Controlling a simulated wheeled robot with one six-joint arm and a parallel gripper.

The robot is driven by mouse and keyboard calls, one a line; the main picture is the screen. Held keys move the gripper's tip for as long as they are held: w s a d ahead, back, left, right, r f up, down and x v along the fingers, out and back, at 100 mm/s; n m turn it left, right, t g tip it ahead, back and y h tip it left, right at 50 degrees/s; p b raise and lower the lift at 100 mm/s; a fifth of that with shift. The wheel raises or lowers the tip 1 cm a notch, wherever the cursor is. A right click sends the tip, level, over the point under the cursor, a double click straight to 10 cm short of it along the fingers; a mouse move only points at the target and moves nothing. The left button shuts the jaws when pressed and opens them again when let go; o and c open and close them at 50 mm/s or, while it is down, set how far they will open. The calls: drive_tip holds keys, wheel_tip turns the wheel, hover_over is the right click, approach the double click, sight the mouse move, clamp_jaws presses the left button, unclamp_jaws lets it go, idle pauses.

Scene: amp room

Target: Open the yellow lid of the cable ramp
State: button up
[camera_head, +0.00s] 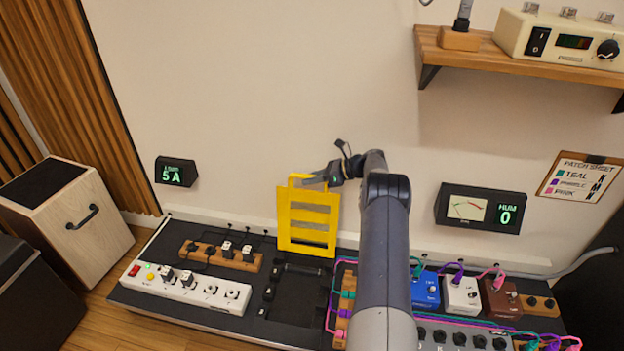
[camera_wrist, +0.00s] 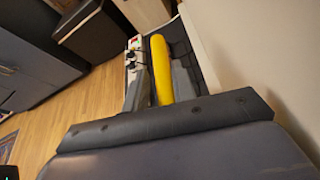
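The yellow lid (camera_head: 283,222) stands nearly upright at the back of the cable ramp, close to the wall, with a handle loop at its top. The dark channel (camera_head: 300,300) of the ramp lies uncovered in front of it. My gripper (camera_head: 313,180) is at the lid's top handle. In the wrist view, a yellow bar of the lid (camera_wrist: 161,72) fills the gap between the two grey fingers, which appear shut on it. The fingertips are small and partly hidden in the head view.
A white power strip (camera_head: 190,286) and a wooden socket block (camera_head: 220,257) lie left of the ramp. Pedals (camera_head: 462,294) and coloured cables lie to the right. A wooden shelf (camera_head: 490,50) juts from the wall at upper right. The wall above the lid is clear.

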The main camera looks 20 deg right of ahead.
drive_tip(key=shift+o, duration=1.2)
wheel_tip(320, 180, up, 10)
drive_tip(key=p, duration=0.3)
wheel_tip(320, 180, down, 10)
drive_tip(key=b, duration=0.3)
drive_tip(key=shift+f, duration=0.2)
drive_tip(key=shift+s+a+r, duration=0.1)
drive_tip(key=shift+r, duration=0.2)
drive_tip(key=shift+s+a, duration=0.1)
drive_tip(key=shift+s, duration=0.05)
